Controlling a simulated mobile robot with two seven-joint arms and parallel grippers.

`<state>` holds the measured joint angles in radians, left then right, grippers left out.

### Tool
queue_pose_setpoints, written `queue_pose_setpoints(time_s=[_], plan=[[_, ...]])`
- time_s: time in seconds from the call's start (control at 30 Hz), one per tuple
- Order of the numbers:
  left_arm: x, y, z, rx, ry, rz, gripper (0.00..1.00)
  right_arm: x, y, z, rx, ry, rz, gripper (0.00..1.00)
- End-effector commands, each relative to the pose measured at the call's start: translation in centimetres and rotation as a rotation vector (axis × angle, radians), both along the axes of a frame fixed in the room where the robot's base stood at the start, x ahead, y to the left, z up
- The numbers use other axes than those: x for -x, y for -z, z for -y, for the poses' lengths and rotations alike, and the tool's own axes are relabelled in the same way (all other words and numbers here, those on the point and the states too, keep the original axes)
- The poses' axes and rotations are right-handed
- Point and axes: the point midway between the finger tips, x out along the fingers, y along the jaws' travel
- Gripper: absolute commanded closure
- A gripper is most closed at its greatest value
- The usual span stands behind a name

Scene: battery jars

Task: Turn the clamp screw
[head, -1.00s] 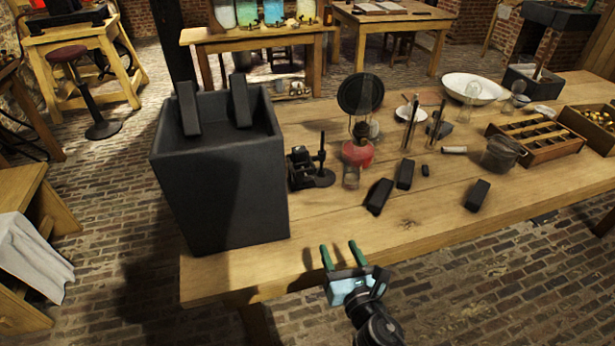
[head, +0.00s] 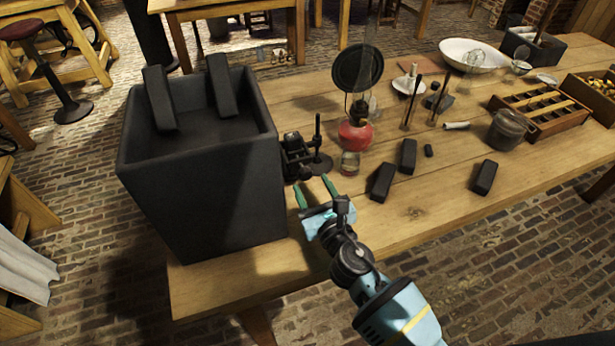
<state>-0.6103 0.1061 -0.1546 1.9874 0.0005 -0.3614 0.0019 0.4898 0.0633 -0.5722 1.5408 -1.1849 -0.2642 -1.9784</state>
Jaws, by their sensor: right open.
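A small black metal device, which looks like the clamp (head: 296,150), stands on the wooden table against the right side of the large dark jar (head: 200,190). An upright rod on a round black base (head: 318,164) is beside it. I cannot make out the clamp's screw clearly at this size. My right gripper (head: 316,189) is open and empty, with its two green fingers pointing away from me. Its fingertips are just in front of the clamp and the round base; I cannot tell whether they touch. My left gripper is not in view.
Two dark blocks (head: 159,98) lean in the open jar top. A red lamp (head: 355,135) and a small glass (head: 350,163) stand right of the clamp. Dark blocks (head: 381,182) lie further right. The table's front right (head: 430,225) is clear.

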Motion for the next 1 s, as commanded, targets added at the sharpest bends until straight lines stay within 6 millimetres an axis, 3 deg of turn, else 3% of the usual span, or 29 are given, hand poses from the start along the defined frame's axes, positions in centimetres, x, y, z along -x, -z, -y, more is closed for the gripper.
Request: queue_pose_setpoints(time_s=[0.3, 0.63, 1.0], plan=[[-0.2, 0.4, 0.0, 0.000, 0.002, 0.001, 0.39, -3.3, 0.2, -1.1, 0.000, -0.001, -0.002, 0.47], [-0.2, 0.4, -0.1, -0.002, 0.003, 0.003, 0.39, -3.6, 0.1, -1.2, -0.001, 0.000, -0.001, 0.47], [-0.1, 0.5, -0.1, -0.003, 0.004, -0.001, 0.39, -3.5, 0.1, -1.2, 0.000, 0.000, -0.002, 0.92]])
